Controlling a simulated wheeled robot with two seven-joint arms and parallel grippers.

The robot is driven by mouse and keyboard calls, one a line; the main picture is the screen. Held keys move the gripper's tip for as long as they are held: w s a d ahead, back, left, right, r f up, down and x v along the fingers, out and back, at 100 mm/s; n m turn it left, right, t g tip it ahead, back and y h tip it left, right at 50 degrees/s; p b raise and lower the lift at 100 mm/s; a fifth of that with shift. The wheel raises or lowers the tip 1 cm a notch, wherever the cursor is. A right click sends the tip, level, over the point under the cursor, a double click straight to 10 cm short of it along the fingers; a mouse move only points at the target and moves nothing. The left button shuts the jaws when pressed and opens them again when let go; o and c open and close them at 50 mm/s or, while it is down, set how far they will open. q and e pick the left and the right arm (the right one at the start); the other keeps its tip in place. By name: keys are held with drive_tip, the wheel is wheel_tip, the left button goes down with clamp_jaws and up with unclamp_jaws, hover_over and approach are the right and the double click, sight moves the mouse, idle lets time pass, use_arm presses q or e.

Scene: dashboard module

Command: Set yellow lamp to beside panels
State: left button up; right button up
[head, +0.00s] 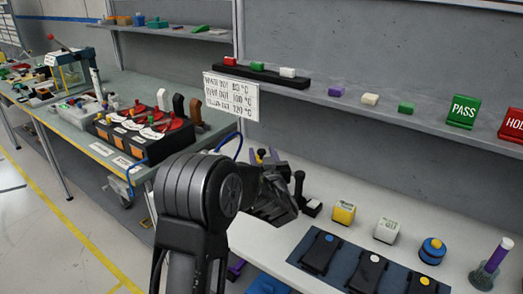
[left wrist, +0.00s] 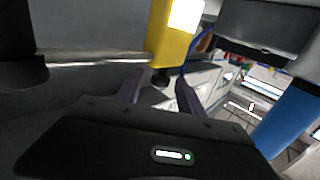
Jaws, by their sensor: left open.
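A yellow block with a pale label (head: 343,212) stands on the white lower bench in the head view; I cannot tell for sure that it is the yellow lamp. A yellow body with a white patch (left wrist: 165,45) shows large beyond the fingers in the left wrist view. My left gripper (head: 277,205) is open, above the bench to the left of the yellow block. Its purple fingers (left wrist: 158,92) show apart, with nothing clearly held between them. Dark panels (head: 368,270) with blue, white and yellow round spots lie on a blue mat (head: 340,279). My right gripper is not visible.
A white labelled block (head: 387,230), a blue round piece (head: 432,250) and a purple-topped cylinder (head: 492,262) stand on the bench. A shelf above holds a green PASS sign (head: 463,111) and small coloured blocks. Bare bench lies between the panels and the blocks.

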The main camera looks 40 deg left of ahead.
use_arm(q)
drive_tip(key=shift+x, duration=0.8)
clamp_jaws()
idle(0.9)
